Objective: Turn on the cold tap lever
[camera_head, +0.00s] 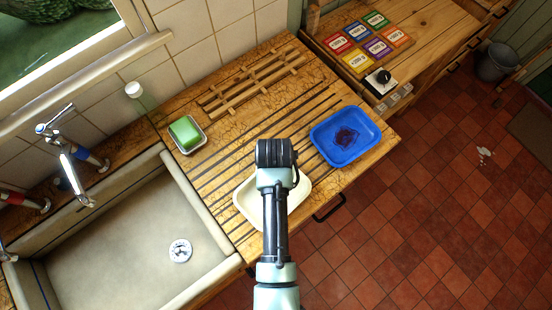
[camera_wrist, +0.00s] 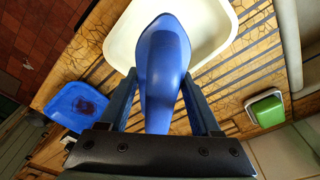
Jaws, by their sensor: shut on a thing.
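The blue-banded tap (camera_head: 92,160), which looks like the cold one, sits on the wall side of the sink in the head view. A chrome spout (camera_head: 75,178) stands beside it, and a red-banded tap (camera_head: 25,201) is further left. I cannot tell how the levers are turned, and no water shows. My gripper (camera_wrist: 164,88) is shut on a long blue thing (camera_wrist: 165,60) with a dark patch, above a white tray (camera_wrist: 120,40). In the head view the wrist hides the jaws; the gripper is well to the right of the taps.
The pale sink (camera_head: 130,255) lies between the taps and the grooved wooden drainer. A green sponge in a white dish (camera_head: 186,133), a wooden rack (camera_head: 250,80) and a blue tray (camera_head: 346,136) with a dark stain stand on the drainer.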

